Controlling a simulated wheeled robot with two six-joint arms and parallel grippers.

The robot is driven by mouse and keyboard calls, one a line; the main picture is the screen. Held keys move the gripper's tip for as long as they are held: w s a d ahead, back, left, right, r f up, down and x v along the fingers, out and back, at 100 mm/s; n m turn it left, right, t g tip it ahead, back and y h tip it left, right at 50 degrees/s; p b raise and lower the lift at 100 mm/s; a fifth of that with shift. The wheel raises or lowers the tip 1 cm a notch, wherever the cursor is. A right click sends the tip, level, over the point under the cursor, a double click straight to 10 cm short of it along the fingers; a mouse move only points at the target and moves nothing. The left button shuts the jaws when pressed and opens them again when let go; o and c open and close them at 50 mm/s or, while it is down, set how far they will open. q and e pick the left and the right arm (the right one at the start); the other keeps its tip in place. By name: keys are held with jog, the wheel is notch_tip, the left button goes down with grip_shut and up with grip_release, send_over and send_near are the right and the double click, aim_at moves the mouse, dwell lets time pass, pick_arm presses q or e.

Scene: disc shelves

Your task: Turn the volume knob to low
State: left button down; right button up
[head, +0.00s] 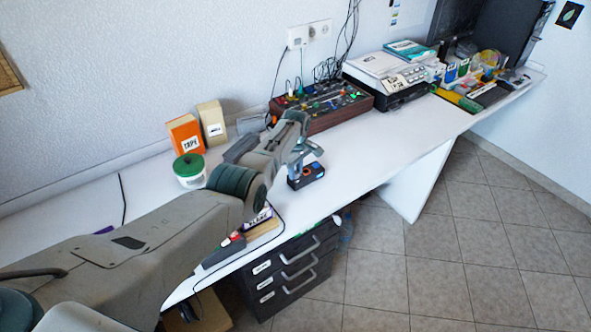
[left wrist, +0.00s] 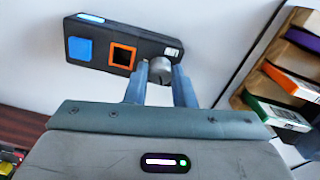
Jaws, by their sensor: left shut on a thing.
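A small black box (left wrist: 125,45) with a blue square button (left wrist: 80,49), an orange-framed square (left wrist: 122,56) and a grey round knob (left wrist: 160,65) shows in the left wrist view. My left gripper (left wrist: 161,75) is shut on the knob, with one finger on each side of it. The fingers hide part of the knob, and I cannot read a mark for its setting. In the head view the black box (head: 308,178) stands near the front edge of the white desk, under my left gripper (head: 305,157). My right gripper is in neither view.
On the white desk (head: 350,150), a dark red mixer-like box (head: 322,108) and a printer (head: 388,75) stand behind and to the right. An orange tape box (head: 186,134) and a green-lidded tub (head: 189,170) stand left. Black drawers (head: 290,275) are below the front edge.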

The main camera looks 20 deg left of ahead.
pick_arm(q)
jog(key=n, duration=0.3)
jog(key=shift+n, duration=0.4)
jog(key=n, duration=0.3)
jog(key=shift+n, duration=0.3)
jog(key=n, duration=0.3)
jog(key=shift+n, duration=2.2)
jog(key=shift+s, duration=0.1)
jog(key=c, duration=1.2)
grip_release()
